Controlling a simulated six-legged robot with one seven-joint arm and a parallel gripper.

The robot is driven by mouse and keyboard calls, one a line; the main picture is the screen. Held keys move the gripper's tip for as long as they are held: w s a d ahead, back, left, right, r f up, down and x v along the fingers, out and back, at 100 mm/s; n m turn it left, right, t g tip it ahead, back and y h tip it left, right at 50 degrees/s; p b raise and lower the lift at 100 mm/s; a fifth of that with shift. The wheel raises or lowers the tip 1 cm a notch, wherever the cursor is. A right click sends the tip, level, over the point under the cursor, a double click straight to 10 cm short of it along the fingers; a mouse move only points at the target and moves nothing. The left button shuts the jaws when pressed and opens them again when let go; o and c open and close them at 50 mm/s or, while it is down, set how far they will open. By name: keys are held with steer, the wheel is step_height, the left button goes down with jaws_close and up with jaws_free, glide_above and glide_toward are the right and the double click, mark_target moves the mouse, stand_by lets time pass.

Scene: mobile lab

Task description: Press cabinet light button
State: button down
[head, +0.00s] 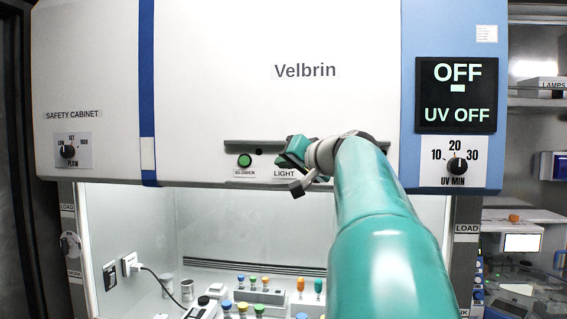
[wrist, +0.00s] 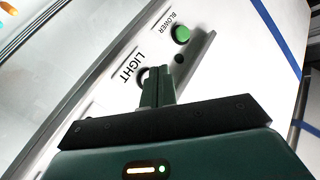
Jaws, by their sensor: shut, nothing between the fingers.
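The safety cabinet (head: 220,90) has a strip of controls along the lower edge of its white front. The LIGHT label (head: 284,174) shows beside my gripper (head: 292,154), which hides the light button in the head view. In the wrist view, the LIGHT label (wrist: 131,67) is left of my fingers (wrist: 158,72). The rim of the light button (wrist: 142,75) shows partly behind the fingertips. My gripper is shut and empty, with its tips at the button; I cannot tell whether they touch it.
A green blower button (head: 245,160) is just left on the same strip, and also shows in the wrist view (wrist: 182,34). A UV display (head: 457,95) reads OFF. Below, the lit cabinet interior holds several colour-capped bottles (head: 254,282).

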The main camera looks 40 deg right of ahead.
stand_by(0.3)
steer(key=shift+w+d, duration=0.3)
steer(key=shift+d, duration=0.05)
steer(key=shift+w+d, duration=0.3)
steer(key=shift+d, duration=0.1)
stand_by(0.9)
steer(key=shift+s+a, duration=0.6)
steer(key=shift+a, duration=0.15)
steer(key=s+a, duration=0.1)
steer(key=a, duration=0.1)
steer(key=s+a, duration=0.2)
stand_by(0.6)
stand_by(0.5)
